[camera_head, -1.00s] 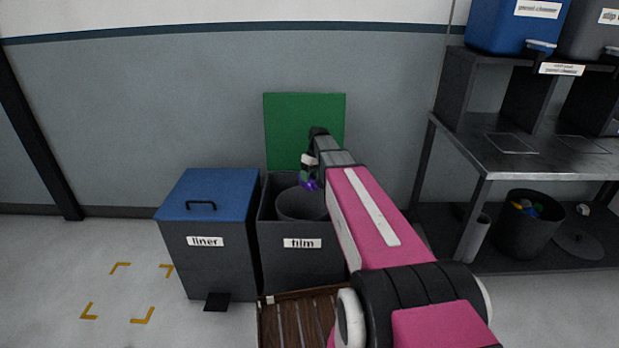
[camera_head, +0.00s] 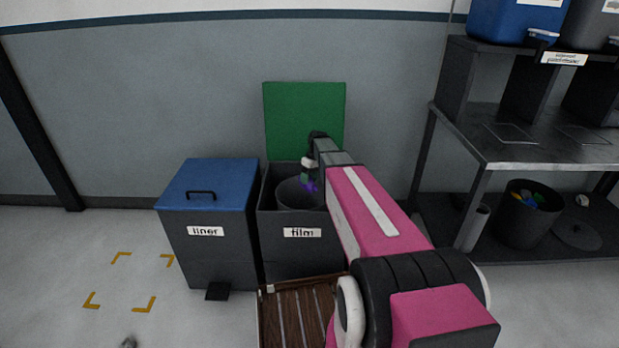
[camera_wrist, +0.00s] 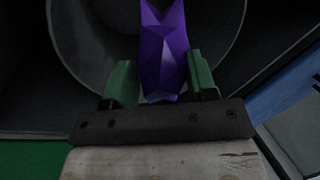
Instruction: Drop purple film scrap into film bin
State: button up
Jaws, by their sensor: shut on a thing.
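The purple film scrap (camera_wrist: 165,50) is a crumpled, faceted piece between the two green fingers of my gripper (camera_wrist: 160,82) in the wrist view. My gripper is shut on it. In the head view the scrap (camera_head: 311,187) is a small purple spot at the end of my arm, over the opening of the film bin (camera_head: 302,255). The film bin is dark grey with a white "film" label, and its green lid (camera_head: 305,115) stands open against the wall. A round grey inner container (camera_head: 293,196) shows inside it, and its wall (camera_wrist: 80,45) surrounds the scrap in the wrist view.
A liner bin (camera_head: 208,245) with a shut blue lid stands just left of the film bin. A slatted wooden platform (camera_head: 290,310) lies in front. A metal shelf unit (camera_head: 540,150) stands at right, with a dark bucket (camera_head: 527,222) below.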

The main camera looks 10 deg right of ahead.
jog(key=o, duration=1.3)
jog(key=v, duration=1.1)
